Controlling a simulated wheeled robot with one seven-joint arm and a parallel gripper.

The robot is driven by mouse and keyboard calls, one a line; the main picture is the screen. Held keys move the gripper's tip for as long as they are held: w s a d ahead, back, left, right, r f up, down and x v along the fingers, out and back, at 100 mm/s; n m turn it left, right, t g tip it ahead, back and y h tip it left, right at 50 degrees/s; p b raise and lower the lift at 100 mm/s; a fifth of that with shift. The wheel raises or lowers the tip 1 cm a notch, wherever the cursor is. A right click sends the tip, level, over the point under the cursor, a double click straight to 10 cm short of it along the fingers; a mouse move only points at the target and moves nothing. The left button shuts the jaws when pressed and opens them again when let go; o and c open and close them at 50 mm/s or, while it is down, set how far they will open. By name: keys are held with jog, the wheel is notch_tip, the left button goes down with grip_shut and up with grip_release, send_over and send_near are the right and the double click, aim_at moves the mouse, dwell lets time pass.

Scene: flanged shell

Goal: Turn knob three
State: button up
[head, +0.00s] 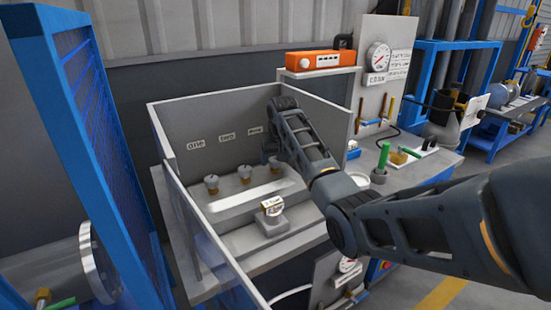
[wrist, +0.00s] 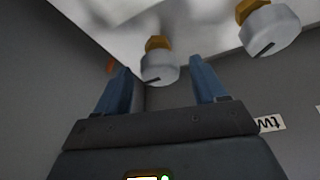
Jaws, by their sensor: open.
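Knob three (wrist: 158,70) is a grey-white round cap with a dark pointer line on a brass stem. In the wrist view it sits between the two blue-grey fingertips of my open gripper (wrist: 161,64), with a gap visible on each side. In the head view my gripper (head: 268,152) is at the back right of the enclosure, and my arm covers most of that knob and part of its label. Knob two (head: 244,173) and knob one (head: 211,183) stand to the left. Knob two also shows in the wrist view (wrist: 268,28), outside the fingers.
Grey walls enclose the knobs on the left, back and right; the back wall (head: 190,118) carries the labels. A pedestal with a round white-faced part (head: 272,206) stands in front. A green-handled tool (head: 382,158) stands outside, right. A blue frame (head: 75,90) is at left.

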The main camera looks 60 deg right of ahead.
jog(key=v, duration=0.7)
jog(key=shift+s+r+b, duration=0.15)
jog(key=shift+r+b, duration=0.15)
jog(key=shift+b, duration=0.15)
jog(key=shift+a, duration=0.2)
